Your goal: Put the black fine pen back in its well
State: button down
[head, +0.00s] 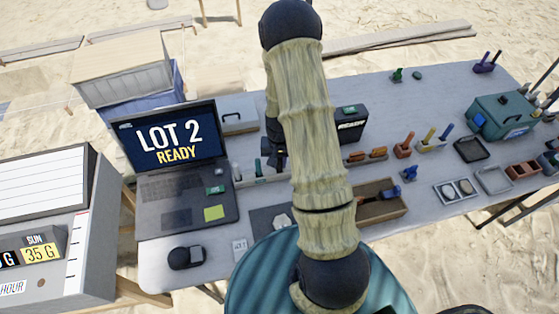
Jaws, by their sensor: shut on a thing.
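My gripper (275,158) is a small dark shape left of my forearm, mostly hidden by it. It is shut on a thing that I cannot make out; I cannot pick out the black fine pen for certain. Just left of and below the gripper is a low pale pen holder (248,183). A pale upright piece (237,172) stands at its left end, and a slim dark green upright piece (258,168) stands near its middle. My arm covers the holder's right end, and the wells are too small to tell apart.
A laptop (178,190) reading "LOT 2 READY" stands left of the holder. A black "READY" box (351,125) is behind my arm. A wooden tray (398,207) with a blue-handled tool lies right of it. Colored tool stands (432,146) and a teal case (503,117) are further right.

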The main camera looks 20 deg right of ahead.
jog(key=shift+f, duration=0.2)
jog(key=c, duration=1.4)
grip_release()
jog(key=shift+o, duration=0.2)
jog(key=shift+r, duration=0.1)
notch_tip(320, 180, up, 12)
jog(key=shift+r+b, duration=0.1)
jog(key=shift+b, duration=0.4)
